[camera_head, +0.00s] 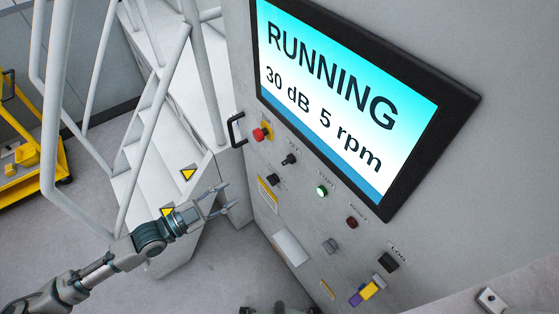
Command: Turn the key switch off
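A grey control panel (300,215) carries two small dark knobs, an upper one (290,159) and a lower one (274,180). Either may be the key switch; their labels and settings are too small to read. The screen (335,90) above reads RUNNING, 30 dB, 5 rpm. My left gripper (229,198) is open and empty, its two fingers apart and pointing toward the panel. It is left of and a little below the lower knob in the picture, apart from the panel. My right gripper is not clearly in view.
The panel also has a red emergency button (261,134), a lit green button (322,191), a dark red button (352,222) and a black handle (236,130). Yellow and purple pieces (368,292) sit low on it. White stairs with railings (150,130) stand behind my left arm.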

